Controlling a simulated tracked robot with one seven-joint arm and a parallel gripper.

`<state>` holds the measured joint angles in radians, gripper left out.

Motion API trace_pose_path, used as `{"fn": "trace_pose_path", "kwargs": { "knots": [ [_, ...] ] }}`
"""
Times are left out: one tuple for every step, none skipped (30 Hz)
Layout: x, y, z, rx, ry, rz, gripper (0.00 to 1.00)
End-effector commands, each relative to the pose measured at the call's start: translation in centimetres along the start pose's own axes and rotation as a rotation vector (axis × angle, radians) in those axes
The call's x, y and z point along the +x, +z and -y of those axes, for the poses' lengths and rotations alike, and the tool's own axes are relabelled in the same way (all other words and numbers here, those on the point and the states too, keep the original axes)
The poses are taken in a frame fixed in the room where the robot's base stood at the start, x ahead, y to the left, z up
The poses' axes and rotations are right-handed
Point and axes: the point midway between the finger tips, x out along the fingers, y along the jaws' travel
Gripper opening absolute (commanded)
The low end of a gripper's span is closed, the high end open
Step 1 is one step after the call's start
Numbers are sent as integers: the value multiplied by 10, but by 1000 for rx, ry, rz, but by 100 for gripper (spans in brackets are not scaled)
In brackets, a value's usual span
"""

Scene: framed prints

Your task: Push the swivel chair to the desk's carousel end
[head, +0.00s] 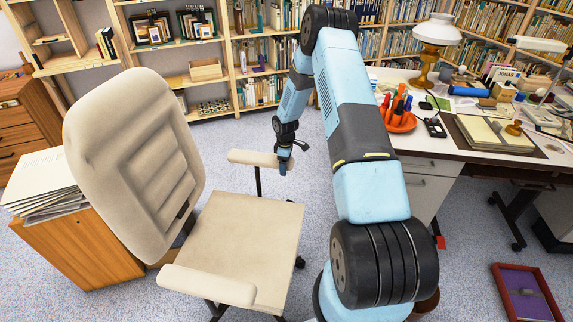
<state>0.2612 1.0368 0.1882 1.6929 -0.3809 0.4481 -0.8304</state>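The beige swivel chair (245,236) stands on the carpet at the left centre, its tall backrest (135,160) to the left and its seat towards the desk. The desk (425,148) is at the right, with a gap of floor between it and the chair. An orange carousel (402,122) with pens and markers sits at the desk's left end. My gripper (284,168) points down beside the chair's far armrest (262,158). I cannot tell whether it touches the armrest. Its fingers are too small to read. My arm hides part of the floor and the desk's near left corner.
A wooden cabinet with stacked papers (48,190) stands close behind the chair's backrest. Bookshelves (205,65) line the back wall. A red-framed purple print (526,292) lies on the floor at the lower right. A lamp (436,40) stands on the desk. Open carpet (225,150) lies beyond the chair.

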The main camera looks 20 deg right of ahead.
Motion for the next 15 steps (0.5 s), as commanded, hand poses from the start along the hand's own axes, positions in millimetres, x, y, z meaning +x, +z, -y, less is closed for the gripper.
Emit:
{"fn": "trace_pose_path", "kwargs": {
  "knots": [
    [0,0,0,0,0,0,77],
    [0,0,0,0,0,0,74],
    [0,0,0,0,0,0,70],
    [0,0,0,0,0,0,67],
    [0,0,0,0,0,0,65],
    [0,0,0,0,0,0,61],
    [0,0,0,0,0,0,58],
    [0,0,0,0,1,0,55],
    [0,0,0,0,1,0,51],
    [0,0,0,0,1,0,48],
    [0,0,0,0,1,0,45],
    [0,0,0,0,1,0,42],
    [0,0,0,0,1,0,39],
    [0,0,0,0,1,0,36],
    [0,0,0,0,1,0,32]
  ]
}}
